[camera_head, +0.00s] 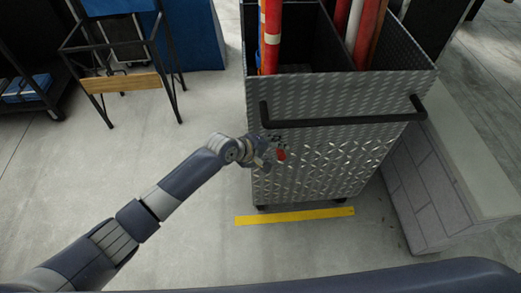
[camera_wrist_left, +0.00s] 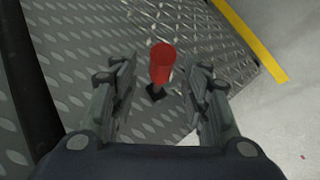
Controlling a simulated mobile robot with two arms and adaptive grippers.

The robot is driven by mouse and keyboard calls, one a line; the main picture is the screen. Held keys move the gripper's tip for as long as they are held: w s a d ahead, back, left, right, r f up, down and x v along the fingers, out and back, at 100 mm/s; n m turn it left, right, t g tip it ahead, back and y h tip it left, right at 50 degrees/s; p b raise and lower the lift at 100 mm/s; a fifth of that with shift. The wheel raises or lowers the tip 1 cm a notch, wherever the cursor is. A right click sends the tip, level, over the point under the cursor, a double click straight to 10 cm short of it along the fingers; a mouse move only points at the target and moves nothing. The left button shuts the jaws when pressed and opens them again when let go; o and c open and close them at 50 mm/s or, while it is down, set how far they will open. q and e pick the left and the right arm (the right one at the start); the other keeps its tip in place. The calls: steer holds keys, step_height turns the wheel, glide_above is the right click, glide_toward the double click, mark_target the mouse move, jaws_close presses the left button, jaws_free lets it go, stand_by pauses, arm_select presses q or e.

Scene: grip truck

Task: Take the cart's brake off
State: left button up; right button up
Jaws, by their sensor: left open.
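The cart (camera_head: 330,150) is a grey diamond-plate metal box with a black push bar (camera_head: 345,120) across its near side. A red brake handle (camera_head: 281,154) sticks out from the plate below the left part of the bar. In the left wrist view the red handle (camera_wrist_left: 161,62) stands on a small dark base, between the fingers of my left gripper (camera_wrist_left: 160,85) and apart from both. The left gripper is open; in the head view it (camera_head: 268,152) is just left of the handle, close to the cart. My right gripper is not in view.
Red and white tubes (camera_head: 270,35) stand in the cart. A yellow floor strip (camera_head: 295,215) lies at its near foot. A low block wall (camera_head: 430,180) is close on the right. A black frame with a wooden slat (camera_head: 122,83) stands left. The floor between is clear.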

arm_select(q)
steer(key=v, duration=0.8)
stand_by(0.4)
